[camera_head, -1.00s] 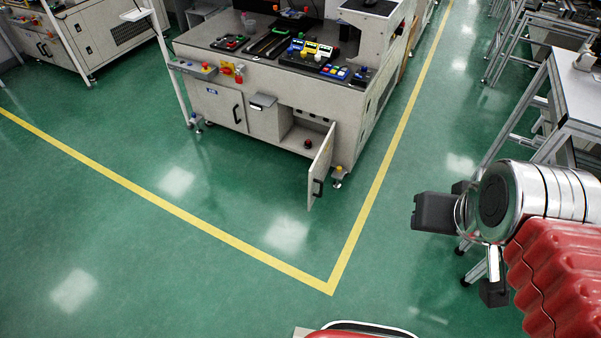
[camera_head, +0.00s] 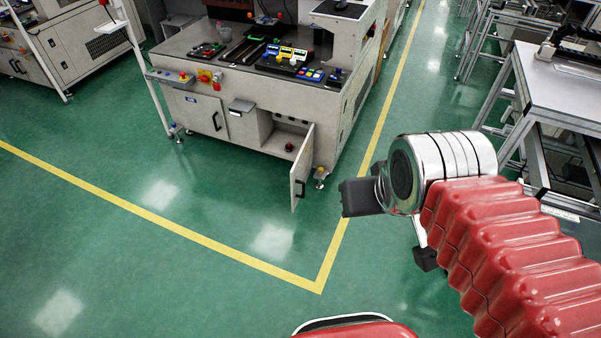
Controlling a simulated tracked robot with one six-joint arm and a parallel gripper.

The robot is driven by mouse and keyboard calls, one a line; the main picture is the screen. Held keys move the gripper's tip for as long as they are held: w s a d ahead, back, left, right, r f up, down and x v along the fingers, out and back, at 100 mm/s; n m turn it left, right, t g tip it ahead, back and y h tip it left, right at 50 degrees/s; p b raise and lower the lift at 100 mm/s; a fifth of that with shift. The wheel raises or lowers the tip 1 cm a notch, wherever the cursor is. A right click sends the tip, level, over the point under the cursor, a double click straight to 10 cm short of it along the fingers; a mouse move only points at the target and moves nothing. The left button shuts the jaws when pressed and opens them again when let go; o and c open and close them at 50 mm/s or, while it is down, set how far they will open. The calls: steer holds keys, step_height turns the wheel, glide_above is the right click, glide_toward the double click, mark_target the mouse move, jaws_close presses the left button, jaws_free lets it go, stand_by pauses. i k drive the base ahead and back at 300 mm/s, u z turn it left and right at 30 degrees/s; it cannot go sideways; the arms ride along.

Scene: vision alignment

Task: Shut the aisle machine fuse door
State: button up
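The aisle machine (camera_head: 240,110) stands at the upper middle, with its front low compartment (camera_head: 287,138) uncovered. The fuse door (camera_head: 302,168) is a pale panel with a dark handle. It hangs on the compartment's right side and stands swung open toward me. My gripper (camera_head: 360,197) is a dark block at the end of my arm, right of the door and nearer to me, apart from it. Its fingers cannot be made out, so I cannot tell whether it is open or shut.
A second closed door (camera_head: 200,113) is on the machine's left front. Yellow floor lines (camera_head: 250,262) meet in a corner before the machine. A metal table (camera_head: 565,90) stands at the right. The green floor between me and the machine is clear.

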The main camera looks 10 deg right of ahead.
mark_target(299, 172)
steer(key=z, duration=0.1)
steer(key=i, duration=1)
steer(key=u, duration=0.05)
steer(key=k, duration=0.6)
steer(key=u, duration=0.6)
steer(key=i, duration=1.45)
steer(key=u, duration=0.2)
